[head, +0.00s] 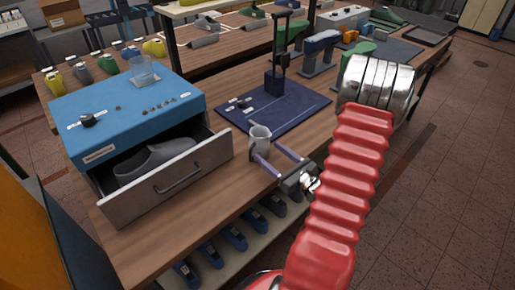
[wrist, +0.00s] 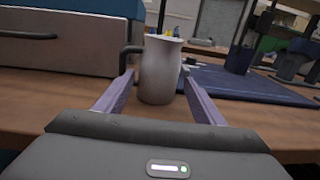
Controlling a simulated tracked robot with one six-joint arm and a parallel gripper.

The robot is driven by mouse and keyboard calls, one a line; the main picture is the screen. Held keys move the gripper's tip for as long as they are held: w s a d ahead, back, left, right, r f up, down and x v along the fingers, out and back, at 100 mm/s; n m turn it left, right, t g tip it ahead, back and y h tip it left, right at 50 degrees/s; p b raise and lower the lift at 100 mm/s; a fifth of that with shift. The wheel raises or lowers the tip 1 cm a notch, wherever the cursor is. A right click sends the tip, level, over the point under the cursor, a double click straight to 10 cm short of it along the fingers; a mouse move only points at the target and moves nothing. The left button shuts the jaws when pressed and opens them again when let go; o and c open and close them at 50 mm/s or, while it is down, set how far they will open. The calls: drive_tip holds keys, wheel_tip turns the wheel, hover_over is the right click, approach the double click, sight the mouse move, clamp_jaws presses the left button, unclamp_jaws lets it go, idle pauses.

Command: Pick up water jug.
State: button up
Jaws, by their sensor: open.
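The water jug (head: 260,138) is a small whitish-grey jug standing upright on the wooden workbench, just right of the open drawer. In the wrist view the jug (wrist: 160,72) stands straight ahead with its dark handle at the left. My gripper (head: 264,160) is open, its two purple fingers pointing at the jug. In the wrist view the gripper (wrist: 157,92) has one finger on each side of the jug's lower body. I cannot tell whether either finger touches it.
A blue box (head: 130,108) has an open drawer (head: 175,185) holding a grey shoe last (head: 165,160). A glass container (head: 143,72) stands on the box. A dark blue mat (head: 295,108) with a black stand (head: 275,80) lies behind the jug. Bare bench lies right of it.

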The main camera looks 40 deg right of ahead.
sight(266, 149)
drive_tip(key=shift+w+a, duration=0.1)
drive_tip(key=shift+w, duration=1.8)
drive_tip(key=shift+c, duration=0.7)
drive_tip(key=c, duration=0.9)
drive_tip(key=shift+o, duration=0.2)
drive_tip(key=shift+r, duration=0.25)
wheel_tip(266, 149, up, 9)
drive_tip(key=shift+r, duration=0.2)
